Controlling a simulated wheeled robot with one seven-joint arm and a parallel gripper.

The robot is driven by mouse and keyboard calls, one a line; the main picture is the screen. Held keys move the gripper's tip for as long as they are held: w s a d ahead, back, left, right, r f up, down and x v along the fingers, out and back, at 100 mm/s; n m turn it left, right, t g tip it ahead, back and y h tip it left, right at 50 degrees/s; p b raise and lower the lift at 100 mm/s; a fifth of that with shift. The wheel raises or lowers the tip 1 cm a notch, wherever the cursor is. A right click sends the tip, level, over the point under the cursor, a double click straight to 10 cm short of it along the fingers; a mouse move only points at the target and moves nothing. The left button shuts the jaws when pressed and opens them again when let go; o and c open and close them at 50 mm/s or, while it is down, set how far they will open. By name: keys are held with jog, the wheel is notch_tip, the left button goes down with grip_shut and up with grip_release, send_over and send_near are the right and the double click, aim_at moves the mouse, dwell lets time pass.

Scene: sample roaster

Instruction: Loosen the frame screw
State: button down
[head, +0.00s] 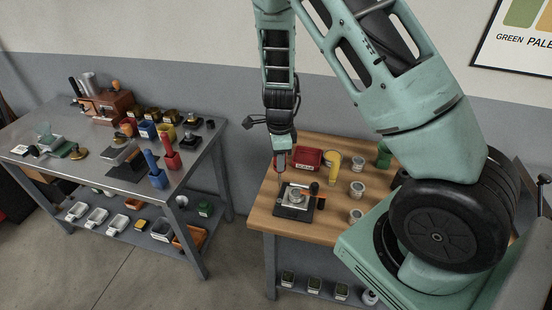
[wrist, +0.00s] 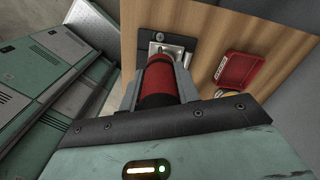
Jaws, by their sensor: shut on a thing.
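My gripper (head: 281,154) points down over the left side of the wooden table. It is shut on a red and black screwdriver handle (wrist: 160,78), seen between the two fingers in the wrist view. In the head view a thin shaft shows below the gripper. A small device with a metal part (head: 296,197) on a black base plate (head: 292,215) stands just right of and below the shaft; its base also shows in the wrist view (wrist: 193,22). I cannot tell whether the tip touches anything.
A red tray (head: 307,158) and a yellow-handled item (head: 332,162) stand behind the device. Several round tins, one of them here (head: 357,189), stand to its right. A steel table (head: 208,135) crowded with tools stands at the left, past a floor gap.

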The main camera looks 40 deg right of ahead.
jog(key=shift+f+b, duration=1.6)
jog(key=shift+f, duration=0.85)
jog(key=shift+f+b, duration=0.8)
jog(key=shift+f, duration=0.25)
jog(key=shift+f+n+b, duration=0.1)
jog(key=shift+n+b, duration=0.25)
jog(key=shift+n, duration=1.65)
